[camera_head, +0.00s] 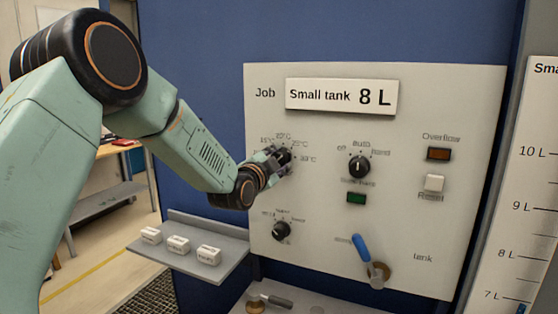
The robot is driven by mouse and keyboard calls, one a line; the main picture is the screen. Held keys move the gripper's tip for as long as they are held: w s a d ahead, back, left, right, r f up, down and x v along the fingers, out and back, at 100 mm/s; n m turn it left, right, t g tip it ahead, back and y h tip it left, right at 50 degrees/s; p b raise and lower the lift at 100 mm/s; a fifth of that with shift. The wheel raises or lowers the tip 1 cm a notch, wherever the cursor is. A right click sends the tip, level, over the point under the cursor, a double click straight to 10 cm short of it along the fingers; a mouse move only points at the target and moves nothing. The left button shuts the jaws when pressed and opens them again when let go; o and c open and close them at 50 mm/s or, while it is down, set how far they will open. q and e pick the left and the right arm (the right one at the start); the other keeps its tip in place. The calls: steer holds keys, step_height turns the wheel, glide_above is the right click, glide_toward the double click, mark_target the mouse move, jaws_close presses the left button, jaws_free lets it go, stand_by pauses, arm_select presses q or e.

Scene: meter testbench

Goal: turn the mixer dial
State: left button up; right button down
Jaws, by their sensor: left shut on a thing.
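The mixer dial (285,156) sits at the upper left of the white panel (320,220), with temperature marks around it; the 20°C, 25°C and 30°C labels show. My left gripper (280,157) is at this dial, shut on it, and covers most of it, so its pointer cannot be read. My right gripper is not in view.
A black dial (359,167) marked auto and another black dial (281,231) are on the panel. A blue-handled valve (362,247) sticks out low. A red lamp (438,154), white button (434,183) and green lamp (356,198) are there. A shelf (225,262) holds white blocks.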

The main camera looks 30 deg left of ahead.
arm_select(q)
steer(key=shift+a+f+n, duration=0.1)
steer(key=shift+f+n, duration=0.15)
steer(key=shift+n, duration=0.15)
steer(key=n+b, duration=0.2)
steer(key=n, duration=0.1)
steer(key=shift+f+n, duration=0.1)
steer(key=shift+n, duration=0.2)
steer(key=shift+f+n+b, duration=0.1)
steer(key=shift+n+b, duration=0.6)
steer(key=shift+n, duration=1.3)
steer(key=o, duration=0.8)
steer(key=shift+c, duration=0.2)
steer(key=o, duration=0.4)
steer(key=shift+r, duration=0.3)
